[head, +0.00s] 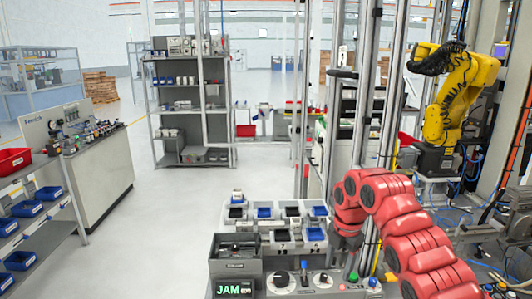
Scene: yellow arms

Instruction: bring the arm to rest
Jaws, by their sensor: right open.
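My red right arm reaches in from the lower right and bends over at the wrist. My right gripper (346,246) points down from it, over the right side of the workbench (257,293). It is open, and I see nothing held between its fingers, though they are small and dark here. My left arm and left gripper are out of view.
Small bins (283,235) and a grey box (234,262) stand left of my right gripper. A green-lit "JAM" display (233,289) and knobs line the bench front. A yellow robot arm (462,90) stands among posts at right. Open floor (160,220) lies left, before a grey shelf (187,103).

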